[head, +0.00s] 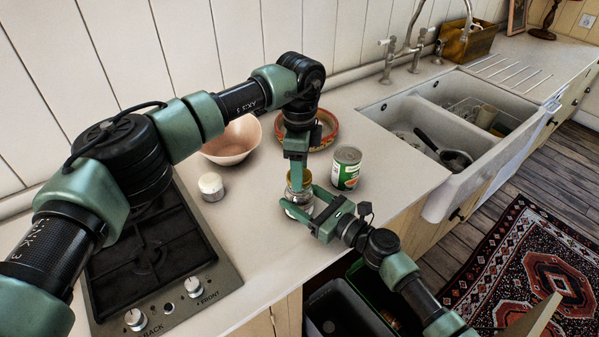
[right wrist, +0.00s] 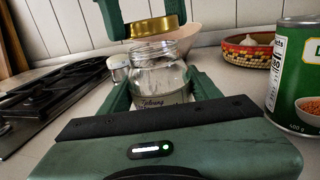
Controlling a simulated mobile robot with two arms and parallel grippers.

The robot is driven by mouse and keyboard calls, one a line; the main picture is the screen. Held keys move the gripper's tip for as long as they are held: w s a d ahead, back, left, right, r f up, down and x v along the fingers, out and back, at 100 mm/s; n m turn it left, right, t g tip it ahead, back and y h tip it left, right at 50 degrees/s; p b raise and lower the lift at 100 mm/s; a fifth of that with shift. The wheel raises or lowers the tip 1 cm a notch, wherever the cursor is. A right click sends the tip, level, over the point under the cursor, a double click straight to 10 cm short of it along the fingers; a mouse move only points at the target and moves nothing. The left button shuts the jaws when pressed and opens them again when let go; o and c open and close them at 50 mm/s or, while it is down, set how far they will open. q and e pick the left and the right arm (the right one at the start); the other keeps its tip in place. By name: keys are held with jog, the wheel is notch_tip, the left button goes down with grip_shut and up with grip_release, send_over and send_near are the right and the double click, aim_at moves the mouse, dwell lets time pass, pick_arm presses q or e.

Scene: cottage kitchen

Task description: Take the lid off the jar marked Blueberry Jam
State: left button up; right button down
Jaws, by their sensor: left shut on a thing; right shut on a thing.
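A clear glass jar (right wrist: 160,72) stands upright on the counter, with a label whose writing I cannot fully read. It also shows in the head view (head: 298,208), partly covered by my arms. My right gripper (head: 309,208) is shut around the jar's body from the front right. The gold lid (right wrist: 157,27) is in my left gripper (head: 297,178), which comes down from above and is shut on it. In the right wrist view the lid sits just above the jar's bare threaded neck, with a small gap between them. The jar looks empty.
A green-and-white can (head: 346,169) stands close on the right. A gas hob (head: 214,280) is at left, a double sink (head: 438,185) at right.

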pick_arm(q)
jog(key=shift+r, duration=0.2)
jog(key=shift+r, duration=2)
pick_arm(e)
jog(key=shift+c, duration=1.3)
grip_release()
